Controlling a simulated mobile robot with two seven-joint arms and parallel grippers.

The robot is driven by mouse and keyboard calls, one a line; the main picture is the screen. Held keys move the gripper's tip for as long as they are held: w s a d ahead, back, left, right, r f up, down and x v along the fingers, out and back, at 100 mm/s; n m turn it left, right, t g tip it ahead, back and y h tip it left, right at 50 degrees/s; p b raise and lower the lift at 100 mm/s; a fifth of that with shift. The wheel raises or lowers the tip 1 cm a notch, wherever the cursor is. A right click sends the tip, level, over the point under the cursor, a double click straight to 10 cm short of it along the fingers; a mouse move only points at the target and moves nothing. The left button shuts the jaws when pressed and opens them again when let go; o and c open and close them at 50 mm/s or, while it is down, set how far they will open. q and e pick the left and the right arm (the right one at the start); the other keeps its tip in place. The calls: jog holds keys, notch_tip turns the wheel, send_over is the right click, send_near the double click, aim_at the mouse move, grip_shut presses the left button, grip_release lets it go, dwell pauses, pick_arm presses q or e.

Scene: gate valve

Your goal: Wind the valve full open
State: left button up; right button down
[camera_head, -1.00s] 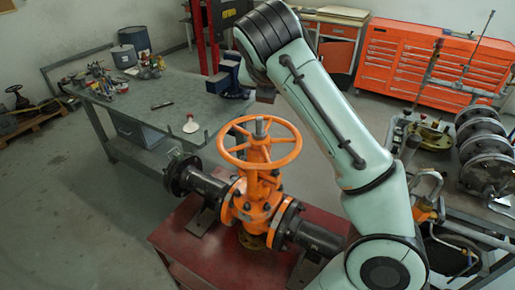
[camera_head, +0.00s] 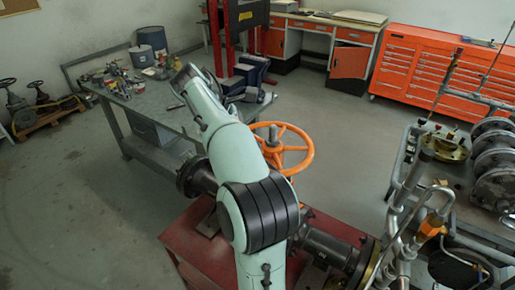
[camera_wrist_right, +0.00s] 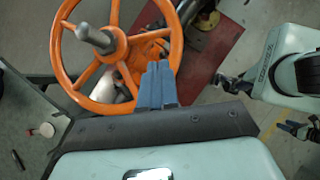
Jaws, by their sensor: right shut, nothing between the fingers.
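The valve's orange handwheel (camera_head: 308,151) shows in the head view, its left side hidden behind my arm. The orange valve body is mostly hidden there. In the right wrist view the wheel (camera_wrist_right: 60,62) fills the upper left, with its grey stem (camera_wrist_right: 95,38) standing up through the hub. My right gripper (camera_wrist_right: 158,66) is shut and empty, its blue fingers together. In that view its tips overlap the area by the wheel's lower right rim; I cannot tell whether they touch it. The right gripper is hidden in the head view.
The valve's pipe (camera_head: 325,247) lies across a red stand (camera_head: 190,240). A grey workbench (camera_head: 150,105) with tools is behind left. A cart (camera_head: 455,190) with metal discs is at right. Orange tool cabinets (camera_head: 420,70) stand at the back. Floor behind the wheel is clear.

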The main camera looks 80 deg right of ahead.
aim_at(272, 145)
pick_arm(q)
jog(key=shift+s+f+b, duration=0.65)
jog(key=shift+s+f, duration=0.2)
jog(key=shift+s, duration=0.2)
pick_arm(e)
jog(key=x, duration=0.8)
jog(key=shift+s+f, duration=0.2)
jog(key=shift+f, duration=0.05)
pick_arm(q)
jog(key=shift+f, duration=0.1)
pick_arm(e)
jog(key=shift+s, duration=0.2)
pick_arm(q)
jog(key=shift+a+f+b, duration=0.15)
jog(key=shift+f+b, duration=0.2)
jog(key=shift+f, duration=0.05)
pick_arm(e)
jog(key=shift+s+n, duration=0.15)
jog(key=shift+n, duration=0.15)
